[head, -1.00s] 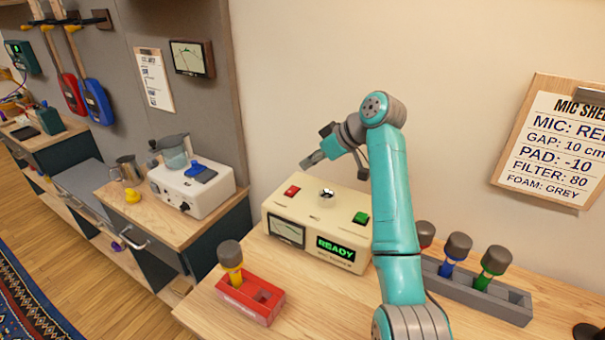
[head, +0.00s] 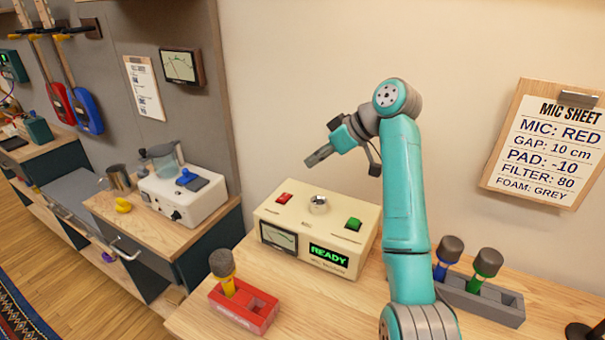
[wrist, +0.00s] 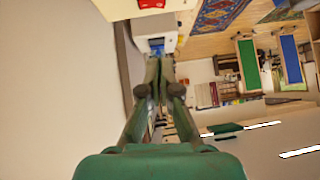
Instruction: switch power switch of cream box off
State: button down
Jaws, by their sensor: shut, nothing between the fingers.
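The cream box (head: 268,212) stands on the wooden bench in the head view. Its top carries a red switch (head: 284,198) at the left, a silver knob (head: 319,204) in the middle and a green switch (head: 353,224) at the right. Its front has a meter (head: 278,237) and a lit green READY display (head: 328,256). My gripper (head: 311,160) is shut and empty, in the air above and behind the box, apart from it. In the wrist view my gripper's fingers (wrist: 153,68) are together. A red part (wrist: 152,4) shows at that view's top edge.
A red holder (head: 238,309) with a yellow microphone (head: 224,270) stands front left of the box. A grey rack (head: 478,300) with blue and green microphones is at the right. A white box (head: 183,200) sits on the left bench. The wall is close behind.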

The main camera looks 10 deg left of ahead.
send_over(280, 197)
jog(key=d, duration=0.2)
notch_tip(280, 197, down, 7)
jog(key=shift+s+d+f, duration=0.1)
jog(key=shift+s, duration=0.05)
notch_tip(280, 197, down, 2)
jog(key=shift+s+f, duration=0.15)
jog(key=shift+f, duration=0.05)
jog(key=shift+s+f, duration=0.1)
jog(key=shift+f, duration=0.6)
jog(key=shift+f, duration=0.25)
